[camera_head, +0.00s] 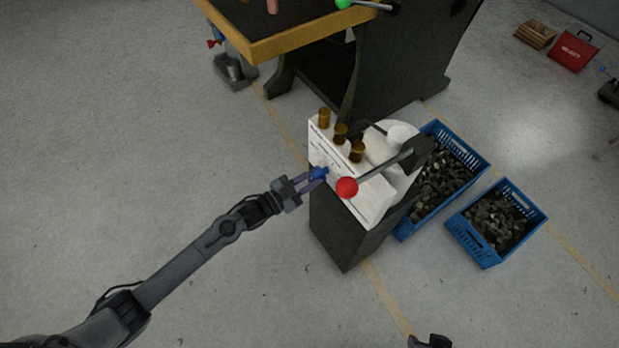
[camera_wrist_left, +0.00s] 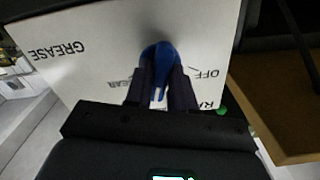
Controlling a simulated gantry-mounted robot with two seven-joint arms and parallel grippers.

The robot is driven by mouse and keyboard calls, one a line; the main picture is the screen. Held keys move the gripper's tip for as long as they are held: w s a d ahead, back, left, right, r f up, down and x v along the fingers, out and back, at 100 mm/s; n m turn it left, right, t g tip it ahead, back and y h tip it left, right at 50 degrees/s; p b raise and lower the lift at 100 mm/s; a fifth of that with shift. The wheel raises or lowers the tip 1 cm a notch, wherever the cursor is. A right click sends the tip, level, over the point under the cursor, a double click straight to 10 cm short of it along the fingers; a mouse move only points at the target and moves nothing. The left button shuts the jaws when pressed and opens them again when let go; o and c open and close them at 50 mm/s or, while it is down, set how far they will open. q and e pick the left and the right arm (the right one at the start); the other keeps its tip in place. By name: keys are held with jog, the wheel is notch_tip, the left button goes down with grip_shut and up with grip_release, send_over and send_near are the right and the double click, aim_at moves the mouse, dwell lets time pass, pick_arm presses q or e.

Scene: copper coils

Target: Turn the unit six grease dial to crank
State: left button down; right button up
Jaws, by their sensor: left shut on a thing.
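The blue grease dial (camera_head: 319,173) is on the white front panel (camera_wrist_left: 95,60) of the dark cabinet, below three brass-coloured cylinders. My left gripper (camera_head: 318,175) is shut on the dial. In the left wrist view the blue dial (camera_wrist_left: 158,55) is between both dark fingers, with a white mark on its lower end. The panel lettering is upside down there: GREASE at left, OFF to the right of the dial, part of a word ending in EAR to its left, and RA lower right, partly hidden. A dark part, apparently my right gripper (camera_head: 432,342), barely shows at the bottom edge.
A lever with a red ball (camera_head: 346,187) sticks out close to the right of the dial. Two blue crates (camera_head: 497,222) of dark pieces stand right of the cabinet. A yellow-edged bench (camera_head: 300,38) stands behind. The floor at left is clear.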

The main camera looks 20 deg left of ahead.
dwell(0.5)
pick_arm(q)
jog(key=c, duration=1)
grip_release()
jog(key=shift+c, duration=0.2)
jog(key=shift+s+a, duration=0.3)
jog(key=shift+s, duration=0.2)
jog(key=p+v, duration=0.3)
jog(key=v, duration=0.6)
jog(key=shift+s, duration=0.3)
jog(key=shift+a, duration=0.15)
